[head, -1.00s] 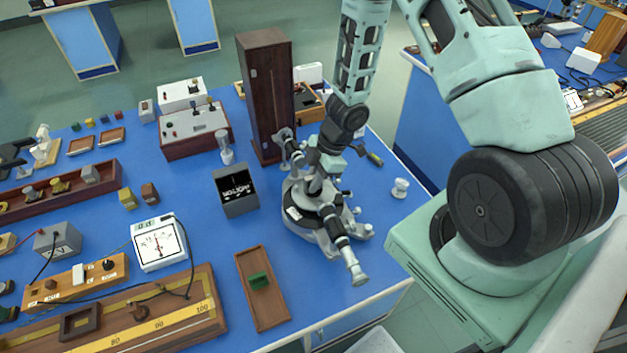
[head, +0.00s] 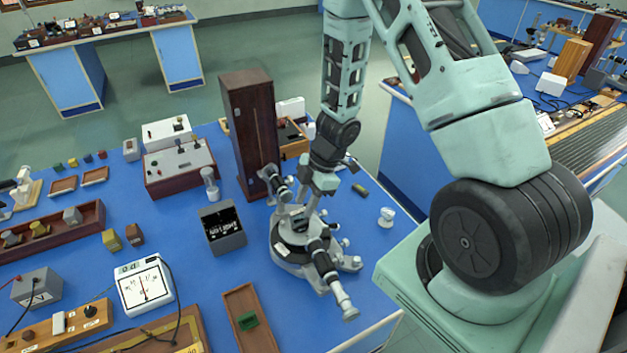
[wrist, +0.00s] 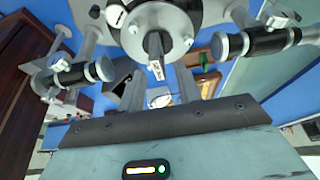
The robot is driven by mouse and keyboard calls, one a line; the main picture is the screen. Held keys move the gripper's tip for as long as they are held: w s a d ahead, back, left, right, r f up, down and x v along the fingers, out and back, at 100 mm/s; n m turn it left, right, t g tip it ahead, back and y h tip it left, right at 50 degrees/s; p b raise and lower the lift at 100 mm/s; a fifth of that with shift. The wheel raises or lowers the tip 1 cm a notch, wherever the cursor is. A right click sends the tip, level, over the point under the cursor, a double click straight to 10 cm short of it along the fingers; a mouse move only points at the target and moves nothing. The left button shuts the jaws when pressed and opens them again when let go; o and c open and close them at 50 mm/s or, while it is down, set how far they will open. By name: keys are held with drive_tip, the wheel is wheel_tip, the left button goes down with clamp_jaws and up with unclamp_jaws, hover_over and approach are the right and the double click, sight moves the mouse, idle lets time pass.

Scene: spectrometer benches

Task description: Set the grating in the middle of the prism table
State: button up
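The spectrometer (head: 287,256) stands on the blue bench, its two tubes angled out from its centre. In the wrist view, its round silver prism table (wrist: 178,20) is at the top middle. A small dark upright plate with a pale label, which looks like the grating (wrist: 154,46), stands near the middle of that disc. My gripper (wrist: 161,74) has its two fingers apart, with nothing seen held between them. The head view shows my gripper (head: 311,200) just above the spectrometer; the fingertips are small there. The plate's contact with the disc is hard to see.
A wooden tray with a green block (head: 248,322) lies in front. A dark tall wooden case (head: 250,130) stands behind the spectrometer, and a black-faced box (head: 222,229) to its left. A white knob-like piece (head: 386,217) lies right, near the bench edge.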

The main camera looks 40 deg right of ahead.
drive_tip(key=w+v, duration=0.1)
drive_tip(key=v, duration=0.6)
drive_tip(key=w+a+r+m+t+h, duration=0.1)
drive_tip(key=w+a+r+m+t, duration=0.1)
drive_tip(key=w+a+r+t, duration=0.3)
drive_tip(key=s+a+r+m+g+h, duration=0.1)
drive_tip(key=s+a+r+m+h, duration=0.2)
drive_tip(key=a+r, duration=0.45)
drive_tip(key=s+a+r+m+g, duration=0.1)
drive_tip(key=s+a, duration=0.4)
drive_tip(key=s, duration=0.6)
drive_tip(key=s+a+r+m+g, duration=0.2)
drive_tip(key=s+a+r+g, duration=0.1)
drive_tip(key=s, duration=0.9)
drive_tip(key=a+g, duration=0.1)
drive_tip(key=a, duration=0.1)
drive_tip(key=shift+a+r, duration=0.25)
wheel_tip(320, 180, down, 12)
drive_tip(key=b, duration=1.2)
drive_tip(key=shift+f, duration=0.25)
